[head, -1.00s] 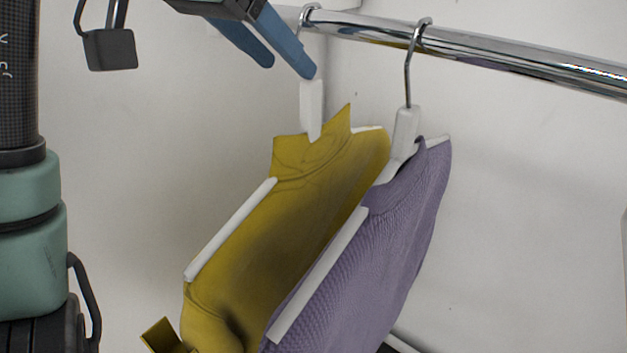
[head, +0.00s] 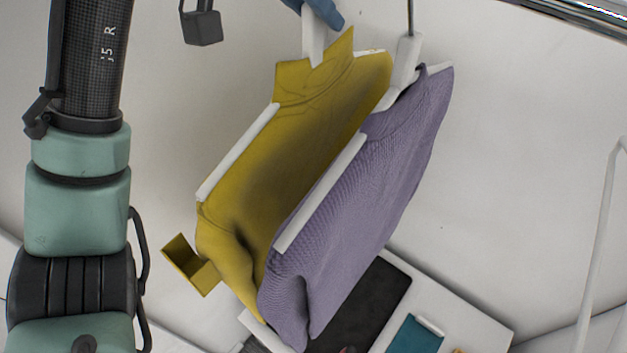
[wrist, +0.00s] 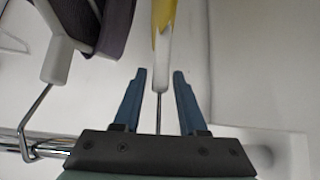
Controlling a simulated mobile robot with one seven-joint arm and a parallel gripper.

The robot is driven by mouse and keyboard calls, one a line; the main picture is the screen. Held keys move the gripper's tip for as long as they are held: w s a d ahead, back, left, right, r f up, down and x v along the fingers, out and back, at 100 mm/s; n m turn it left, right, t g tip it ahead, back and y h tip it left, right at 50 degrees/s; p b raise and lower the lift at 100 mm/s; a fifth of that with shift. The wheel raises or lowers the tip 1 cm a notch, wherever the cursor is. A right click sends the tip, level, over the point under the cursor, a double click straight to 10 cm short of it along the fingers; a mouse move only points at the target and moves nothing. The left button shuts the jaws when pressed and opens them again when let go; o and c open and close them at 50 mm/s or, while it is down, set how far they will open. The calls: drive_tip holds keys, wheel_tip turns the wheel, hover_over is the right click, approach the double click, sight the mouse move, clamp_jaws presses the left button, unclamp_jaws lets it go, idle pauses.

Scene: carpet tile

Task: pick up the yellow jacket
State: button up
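The yellow jacket (head: 300,125) hangs on a white hanger (head: 313,38) in the head view, one sleeve sticking out at lower left. In the wrist view only a thin yellow edge of it shows at the top (wrist: 163,18). My gripper (wrist: 160,73) is open, its blue fingers on either side of the hanger's white neck and thin metal hook, with gaps on both sides. In the head view my gripper (head: 322,14) is cut by the top edge, at the neck above the collar. The hook's upper end is hidden.
A purple jacket (head: 365,190) hangs close to the right of the yellow one, overlapping it in the head view. A chrome rail (head: 585,15) runs across the upper right. Below lies a white shelf (head: 468,318) with a dark panel and a teal item (head: 415,336).

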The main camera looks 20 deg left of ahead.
clamp_jaws()
idle(1.0)
drive_tip(key=shift+w+r, duration=0.1)
drive_tip(key=shift+r, duration=0.05)
